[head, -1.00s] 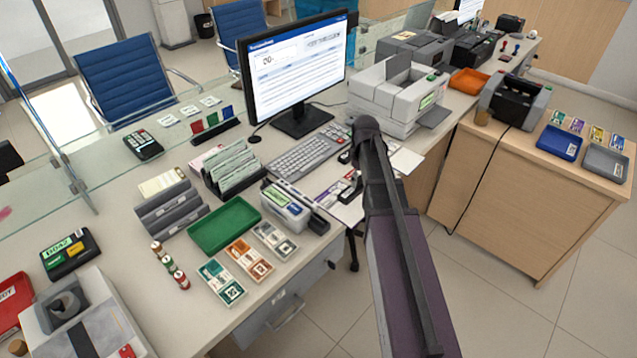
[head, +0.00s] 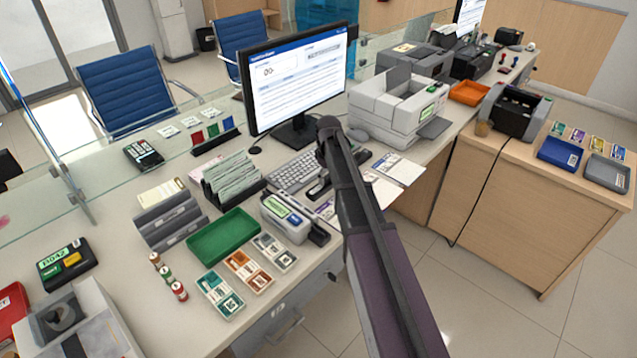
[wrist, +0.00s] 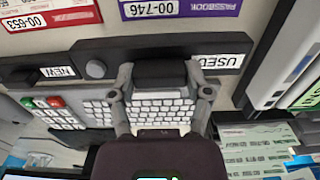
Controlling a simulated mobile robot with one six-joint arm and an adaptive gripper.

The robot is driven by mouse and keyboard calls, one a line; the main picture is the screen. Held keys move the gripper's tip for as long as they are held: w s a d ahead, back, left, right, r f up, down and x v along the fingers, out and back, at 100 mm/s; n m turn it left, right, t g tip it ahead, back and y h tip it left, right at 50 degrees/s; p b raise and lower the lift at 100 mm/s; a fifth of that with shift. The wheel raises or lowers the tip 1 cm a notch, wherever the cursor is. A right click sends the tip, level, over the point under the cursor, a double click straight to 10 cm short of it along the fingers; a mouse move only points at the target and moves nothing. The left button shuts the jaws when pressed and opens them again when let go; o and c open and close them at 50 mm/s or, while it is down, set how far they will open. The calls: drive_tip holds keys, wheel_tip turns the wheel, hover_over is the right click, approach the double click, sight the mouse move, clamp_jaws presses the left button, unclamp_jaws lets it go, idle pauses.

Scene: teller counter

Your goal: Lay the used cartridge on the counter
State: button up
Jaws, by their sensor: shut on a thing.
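In the wrist view my gripper (wrist: 163,88) has its two fingers closed on the sides of a short black cartridge (wrist: 160,73). The cartridge is at a long black holder (wrist: 113,48) with a NEW label at the left and a USED label just right of my fingers. I cannot tell whether the cartridge still touches the holder. A grey round piece (wrist: 95,68) sits between NEW and the cartridge. The pale counter (head: 112,222) lies below; in the head view my arm hides the gripper and cartridge.
The keyboard (head: 291,174) and monitor (head: 297,78) stand close beyond my arm. Passbook cards (wrist: 165,8) lie beside the holder. Bare counter shows at the left.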

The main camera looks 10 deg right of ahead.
drive_tip(key=shift+w+a+f, duration=0.15)
drive_tip(key=shift+w+a, duration=0.65)
drive_tip(key=shift+w, duration=0.05)
drive_tip(key=shift+w+a, duration=0.3)
drive_tip(key=shift+w, duration=0.1)
drive_tip(key=shift+w+a+f+b, duration=0.1)
drive_tip(key=shift+a+f+b, duration=0.05)
drive_tip(key=shift+f+b, duration=1.65)
drive_tip(key=shift+b, duration=0.1)
drive_tip(key=shift+f, duration=0.15)
drive_tip(key=o, duration=1.2)
